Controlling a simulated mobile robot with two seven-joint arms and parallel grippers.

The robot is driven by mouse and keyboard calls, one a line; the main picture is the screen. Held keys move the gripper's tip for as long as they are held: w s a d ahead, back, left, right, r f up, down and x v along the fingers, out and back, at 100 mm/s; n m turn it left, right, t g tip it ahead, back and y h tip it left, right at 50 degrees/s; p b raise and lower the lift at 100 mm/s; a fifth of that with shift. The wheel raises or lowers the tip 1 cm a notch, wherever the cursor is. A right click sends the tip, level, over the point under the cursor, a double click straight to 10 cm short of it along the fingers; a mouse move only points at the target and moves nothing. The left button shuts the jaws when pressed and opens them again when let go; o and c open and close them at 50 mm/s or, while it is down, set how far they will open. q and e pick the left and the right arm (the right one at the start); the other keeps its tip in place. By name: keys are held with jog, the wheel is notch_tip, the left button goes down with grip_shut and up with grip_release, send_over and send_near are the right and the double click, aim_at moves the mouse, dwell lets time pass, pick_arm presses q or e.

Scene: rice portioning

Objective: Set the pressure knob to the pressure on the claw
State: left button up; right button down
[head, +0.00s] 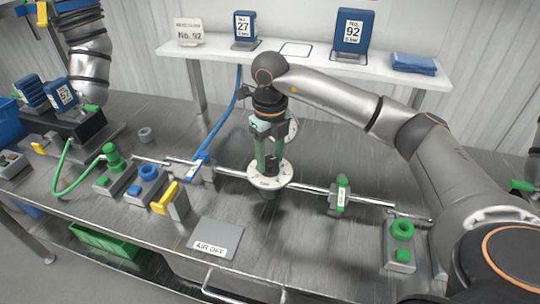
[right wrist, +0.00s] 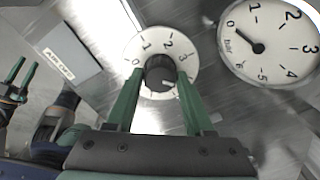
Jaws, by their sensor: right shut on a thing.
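The pressure knob is a dark cylinder (right wrist: 160,72) on a round white dial (head: 283,181) marked 0, 1, 2, 3. My right gripper (head: 270,160) is upright over it with both green fingers shut on the knob, one at each side. The knob's setting is unclear. A white pressure gauge (right wrist: 282,60) stands beside it, its needle near the low end, before 1. What looks like my left gripper (right wrist: 17,78) is open and empty.
A metal pipe runs along the bench with a green-handled valve (head: 341,195) at right and a yellow lever (head: 164,197) at left. An AIR OFF plate (head: 217,236) lies in front. A blue hose (head: 222,120) rises behind. Blue blocks (head: 62,95) stand at far left.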

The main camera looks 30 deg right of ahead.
aim_at(270, 160)
dwell(0.4)
jog(key=shift+c, duration=1.4)
grip_release()
notch_tip(270, 160, up, 13)
jog(key=shift+f+p, duration=0.2)
jog(key=shift+p, duration=0.25)
